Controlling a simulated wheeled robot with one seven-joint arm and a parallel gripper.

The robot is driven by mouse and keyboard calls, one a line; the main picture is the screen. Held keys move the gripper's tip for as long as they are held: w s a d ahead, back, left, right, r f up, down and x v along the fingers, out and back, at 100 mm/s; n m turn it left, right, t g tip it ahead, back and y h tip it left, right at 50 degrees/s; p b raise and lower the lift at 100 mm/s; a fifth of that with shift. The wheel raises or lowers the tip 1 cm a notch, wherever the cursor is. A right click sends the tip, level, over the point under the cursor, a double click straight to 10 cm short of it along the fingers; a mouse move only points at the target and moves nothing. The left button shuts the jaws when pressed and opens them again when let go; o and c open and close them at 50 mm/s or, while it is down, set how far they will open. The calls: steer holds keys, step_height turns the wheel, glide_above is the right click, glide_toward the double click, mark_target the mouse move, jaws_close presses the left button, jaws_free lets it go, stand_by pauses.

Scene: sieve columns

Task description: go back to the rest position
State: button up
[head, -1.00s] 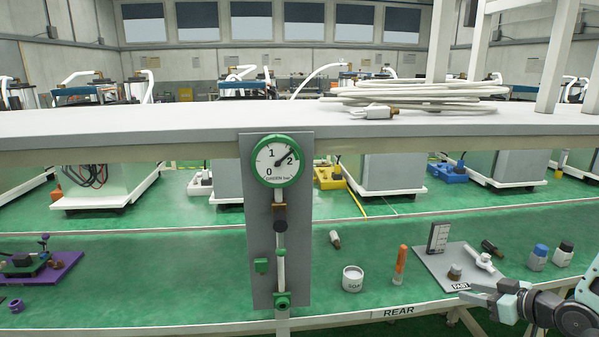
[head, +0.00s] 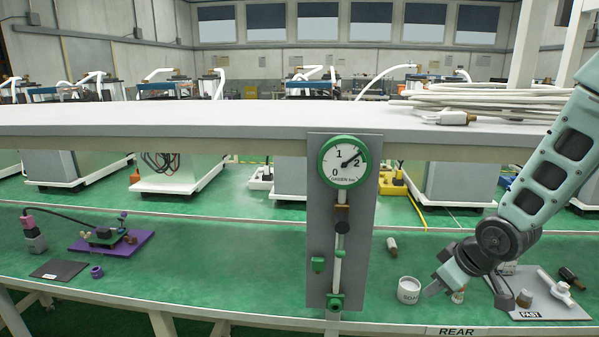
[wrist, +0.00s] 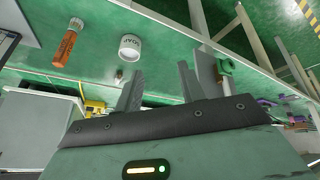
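My gripper (head: 437,288) hangs over the green bench in the head view, just right of the white SOAP tub (head: 408,290). My arm comes down to it from the upper right. In the wrist view the two fingers of my gripper (wrist: 158,88) stand apart with nothing between them. The SOAP tub (wrist: 131,47) lies beyond the left finger there, and the orange tube (wrist: 65,47) is further left. In the head view my gripper hides most of that tube.
The gauge panel (head: 340,220) stands left of my gripper. A grey board (head: 550,305) with small parts lies right, partly behind my arm. A purple plate (head: 135,245) is far left. A shelf (head: 200,122) with coiled hose crosses above. The bench between purple plate and panel is clear.

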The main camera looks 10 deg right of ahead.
steer(key=s+a+r+n+g, duration=0.1)
steer(key=s+a+r, duration=0.1)
steer(key=s+a, duration=0.35)
steer(key=s+a+r+g, duration=0.1)
steer(key=s+a+r, duration=0.15)
steer(key=a, duration=0.55)
steer(key=s+a+r+g, duration=0.1)
steer(key=s+a+r, duration=0.1)
steer(key=s+a, duration=0.2)
steer(key=s+a+r+n+g, duration=0.1)
steer(key=s+a, duration=0.3)
steer(key=s, duration=0.7)
steer(key=shift+s+a+r+g+h, duration=0.25)
steer(key=shift+r+g+h, duration=0.05)
steer(key=shift+r+g, duration=0.45)
